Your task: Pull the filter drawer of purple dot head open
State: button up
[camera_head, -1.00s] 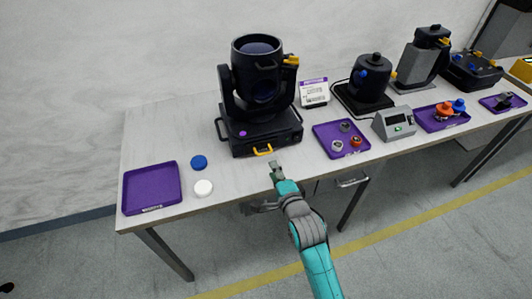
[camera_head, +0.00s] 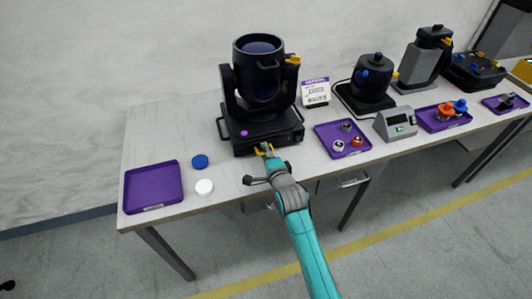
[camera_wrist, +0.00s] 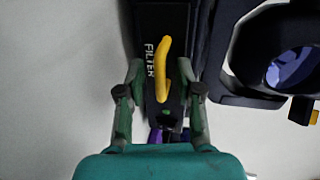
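The purple dot head (camera_head: 259,85) is a black moving-head lamp on the table, with a purple dot (camera_head: 244,133) on its base. Its filter drawer front (camera_wrist: 150,25) is black with white FILTER lettering in the wrist view. A yellow handle (camera_wrist: 163,65) stands out from it; in the head view the handle is partly covered by my gripper (camera_head: 265,151). In the wrist view my gripper (camera_wrist: 160,80) is open, with one finger on each side of the handle. I see gaps between fingers and handle. The drawer looks flush with the base.
An empty purple tray (camera_head: 153,187), a blue cap (camera_head: 200,161) and a white cap (camera_head: 204,187) lie to the left. A purple tray with small parts (camera_head: 325,128) and a grey device (camera_head: 396,123) are to the right.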

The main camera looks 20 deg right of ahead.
grip_shut()
jog(key=v, duration=0.3)
jog(key=f+v, duration=0.1)
jog(key=v, duration=0.2)
jog(key=f+v, duration=0.1)
jog(key=v, duration=0.2)
jog(key=shift+s, duration=0.6)
grip_release()
